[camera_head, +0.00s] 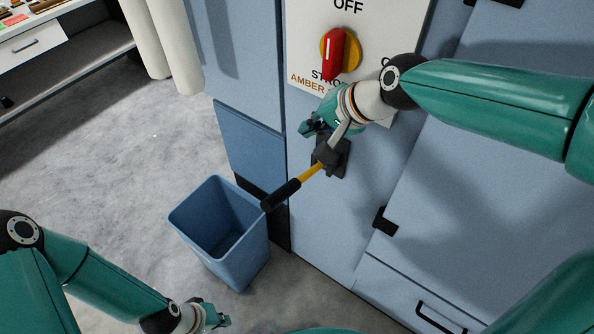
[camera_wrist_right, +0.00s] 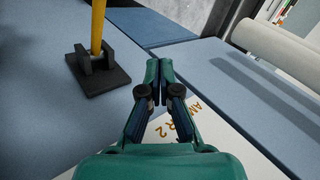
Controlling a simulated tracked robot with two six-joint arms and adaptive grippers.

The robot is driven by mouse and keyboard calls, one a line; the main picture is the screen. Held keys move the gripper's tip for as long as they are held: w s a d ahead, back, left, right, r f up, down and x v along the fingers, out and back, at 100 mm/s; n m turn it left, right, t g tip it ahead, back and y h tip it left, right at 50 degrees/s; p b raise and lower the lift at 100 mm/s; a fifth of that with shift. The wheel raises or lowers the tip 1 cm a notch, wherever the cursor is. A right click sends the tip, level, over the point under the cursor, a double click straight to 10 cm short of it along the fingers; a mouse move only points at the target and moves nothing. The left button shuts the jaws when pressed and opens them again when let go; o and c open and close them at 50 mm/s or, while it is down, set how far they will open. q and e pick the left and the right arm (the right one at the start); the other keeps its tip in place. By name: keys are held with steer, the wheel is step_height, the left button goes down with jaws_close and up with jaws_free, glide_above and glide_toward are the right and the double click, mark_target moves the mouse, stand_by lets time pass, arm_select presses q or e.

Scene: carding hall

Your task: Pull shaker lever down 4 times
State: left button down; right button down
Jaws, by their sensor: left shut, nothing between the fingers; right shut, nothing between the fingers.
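The shaker lever (camera_head: 309,173) has a yellow shaft and a black handle grip (camera_head: 281,195). In the head view it slants down and left from a black bracket on the blue machine front. In the right wrist view its yellow shaft (camera_wrist_right: 98,25) rises from the black bracket (camera_wrist_right: 97,72) at the upper left. My right gripper (camera_head: 305,129) is shut and empty, above and left of the bracket, beside the lever and apart from its grip. Its shut fingers show in the right wrist view (camera_wrist_right: 158,72). My left gripper (camera_head: 222,319) is shut and empty, low at the bottom of the head view.
A red and yellow rotary switch (camera_head: 339,51) sits on a white label plate (camera_head: 301,62) above the lever, partly behind my right arm. An open blue bin (camera_head: 184,227) stands on the floor below the lever grip. A shelf bench (camera_head: 75,73) is at the upper left.

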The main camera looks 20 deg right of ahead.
steer(key=shift+d+f, duration=0.2)
steer(key=shift+d, duration=0.05)
steer(key=b, duration=0.6)
glide_above(302, 178)
steer(key=f, duration=0.7)
steer(key=shift+w+d, duration=0.35)
steer(key=shift+d, duration=0.05)
steer(key=shift+s+a+f, duration=0.2)
steer(key=shift+a+f, duration=0.05)
steer(key=shift+f, duration=0.3)
steer(key=shift+f, duration=0.15)
steer(key=shift+s+a+f+b, duration=0.1)
steer(key=shift+f+b, duration=0.1)
steer(key=shift+b, duration=0.2)
